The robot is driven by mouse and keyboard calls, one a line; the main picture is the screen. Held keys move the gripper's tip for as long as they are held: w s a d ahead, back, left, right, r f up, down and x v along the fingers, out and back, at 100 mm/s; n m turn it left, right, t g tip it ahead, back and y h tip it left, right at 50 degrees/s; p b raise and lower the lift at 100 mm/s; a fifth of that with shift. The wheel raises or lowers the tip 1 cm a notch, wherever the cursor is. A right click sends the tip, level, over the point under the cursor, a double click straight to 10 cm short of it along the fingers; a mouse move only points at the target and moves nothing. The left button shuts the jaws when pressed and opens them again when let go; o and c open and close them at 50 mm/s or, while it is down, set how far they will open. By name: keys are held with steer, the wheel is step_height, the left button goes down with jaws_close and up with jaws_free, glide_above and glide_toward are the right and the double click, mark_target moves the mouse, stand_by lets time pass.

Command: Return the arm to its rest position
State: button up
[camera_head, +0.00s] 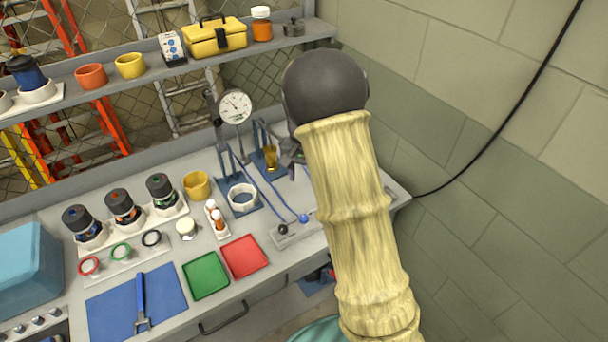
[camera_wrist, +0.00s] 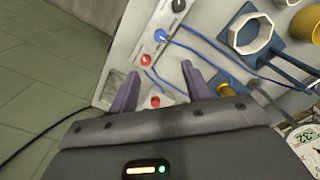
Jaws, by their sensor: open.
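My gripper (camera_wrist: 160,70) is open in the wrist view, its two purple-grey fingers apart with nothing between them. Between and beyond the fingers is a grey panel (camera_wrist: 122,62) with red, blue and black ball-like ends and blue cords. In the head view my arm in its yellowish sleeve reaches over the right end of the bench (camera_head: 60,315). A dark part of my gripper (camera_head: 291,153) shows left of the sleeve, beside the blue stands. Its fingertips are mostly hidden there by the arm.
A dial gauge (camera_head: 235,107), a white ring on a blue stand (camera_head: 242,196) and an amber cup (camera_head: 270,157) stand close left of the arm. A shelf (camera_head: 150,77) with a yellow toolbox (camera_head: 216,37) is above. The wall (camera_head: 500,190) lies right.

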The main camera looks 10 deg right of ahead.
steer(key=shift+s, duration=0.1)
steer(key=s+r+n+t, duration=0.1)
steer(key=s+r+n, duration=0.1)
steer(key=s, duration=0.8)
steer(key=s+r+n+t, duration=0.1)
steer(key=s+r+n, duration=0.1)
steer(key=s, duration=0.9)
steer(key=shift+s+r+n+t, duration=0.2)
steer(key=shift+n+t, duration=0.1)
steer(key=shift+n, duration=0.4)
steer(key=shift+d, duration=0.15)
steer(key=shift+w+d, duration=0.1)
steer(key=shift+w, duration=0.05)
